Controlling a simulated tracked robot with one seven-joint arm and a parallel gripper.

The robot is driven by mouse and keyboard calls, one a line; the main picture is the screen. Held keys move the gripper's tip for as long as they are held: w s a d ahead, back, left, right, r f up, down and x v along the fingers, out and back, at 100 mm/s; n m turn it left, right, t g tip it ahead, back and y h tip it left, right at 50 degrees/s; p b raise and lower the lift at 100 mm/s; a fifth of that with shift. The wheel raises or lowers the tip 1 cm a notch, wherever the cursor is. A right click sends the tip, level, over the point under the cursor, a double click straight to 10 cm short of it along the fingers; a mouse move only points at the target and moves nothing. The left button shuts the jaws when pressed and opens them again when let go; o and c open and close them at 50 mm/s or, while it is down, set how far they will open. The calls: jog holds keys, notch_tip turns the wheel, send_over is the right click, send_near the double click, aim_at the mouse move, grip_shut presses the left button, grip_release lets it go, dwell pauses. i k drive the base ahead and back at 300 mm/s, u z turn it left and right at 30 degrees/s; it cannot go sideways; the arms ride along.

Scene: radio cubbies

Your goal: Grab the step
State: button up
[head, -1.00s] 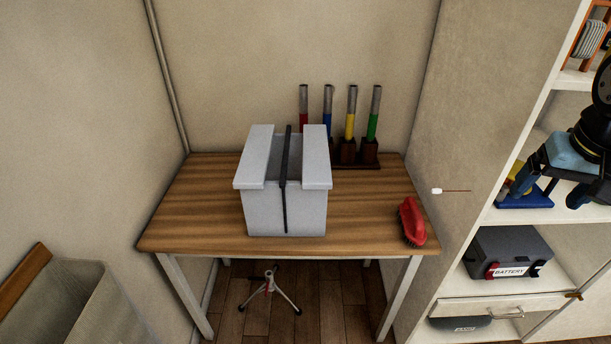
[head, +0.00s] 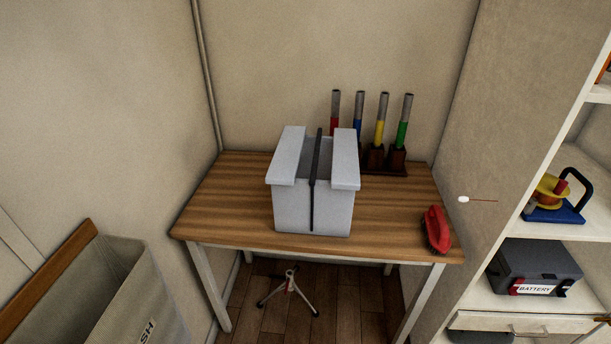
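My gripper is not in the head view at this moment. No step can be made out for sure in this frame. A grey box-like thing with two raised flat flaps and a dark strap (head: 317,200) stands on the wooden table (head: 225,215). I cannot tell whether my gripper holds anything.
On the table are a red brush (head: 436,229) and a rack of coloured tubes (head: 397,157). A small tripod (head: 289,288) stands below. The right shelves hold a blue-based device (head: 556,211) and a battery box (head: 535,266). A hamper (head: 105,290) is at left.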

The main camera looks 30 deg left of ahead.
aim_at(314, 181)
jog(key=z, duration=0.05)
jog(key=i, duration=0.15)
jog(key=u, duration=2.5)
jog(key=k, duration=0.9)
jog(key=z, duration=0.65)
jog(key=i, duration=1)
jog(key=z, duration=0.1)
